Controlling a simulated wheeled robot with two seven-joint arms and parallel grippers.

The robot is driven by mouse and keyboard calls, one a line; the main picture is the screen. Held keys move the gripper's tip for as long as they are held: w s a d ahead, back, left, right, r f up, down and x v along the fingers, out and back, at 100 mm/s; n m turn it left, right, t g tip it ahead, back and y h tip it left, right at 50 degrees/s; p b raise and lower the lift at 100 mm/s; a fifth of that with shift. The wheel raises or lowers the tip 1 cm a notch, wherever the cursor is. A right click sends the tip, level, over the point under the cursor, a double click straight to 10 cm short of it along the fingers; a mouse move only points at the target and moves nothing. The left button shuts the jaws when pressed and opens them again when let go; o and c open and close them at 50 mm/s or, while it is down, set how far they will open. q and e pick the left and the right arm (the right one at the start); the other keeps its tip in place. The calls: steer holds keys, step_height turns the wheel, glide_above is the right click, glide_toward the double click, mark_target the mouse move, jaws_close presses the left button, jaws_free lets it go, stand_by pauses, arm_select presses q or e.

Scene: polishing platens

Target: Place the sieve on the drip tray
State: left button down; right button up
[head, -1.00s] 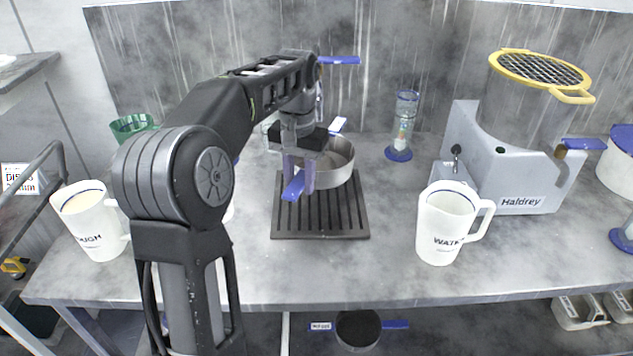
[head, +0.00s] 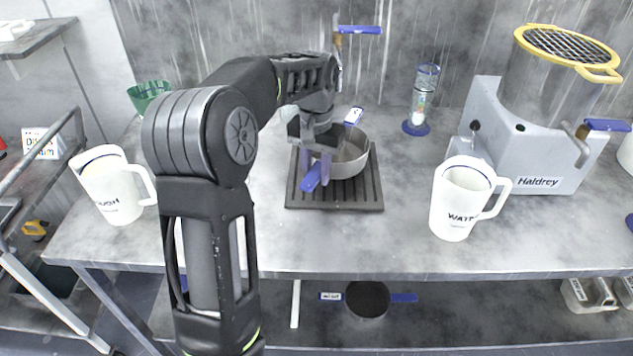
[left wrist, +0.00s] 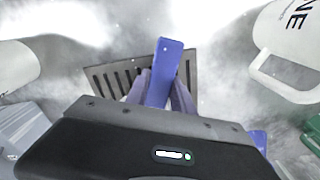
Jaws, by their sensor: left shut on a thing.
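The sieve (head: 352,158) is a round, shallow metal pan with blue handles, seen over the dark grooved drip tray (head: 335,203) in the head view. Whether its base touches the tray I cannot tell. My left gripper (head: 317,172) is shut on the sieve's near blue handle, its pale purple fingers on either side. In the left wrist view, the blue handle (left wrist: 165,65) sits between the fingers (left wrist: 160,90), with part of the drip tray (left wrist: 105,78) behind. The gripper body hides the sieve's pan there. My right gripper is not in view.
A white jug (head: 462,200) stands to the right of the tray, and another jug (head: 112,187) at the left. A blue-based glass cylinder (head: 421,100) stands behind. A grey Haldrey machine (head: 535,150) is at the right. Another dark pan (head: 367,299) lies on the lower shelf.

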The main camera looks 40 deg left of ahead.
arm_select(q)
steer(key=shift+f, duration=1.8)
steer(key=c, duration=1.1)
jaws_free()
steer(key=shift+f, duration=0.1)
step_height(320, 180, up, 9)
steer(key=shift+f, duration=0.1)
step_height(320, 180, up, 4)
steer(key=shift+f+p, duration=0.25)
steer(key=shift+p, duration=0.55)
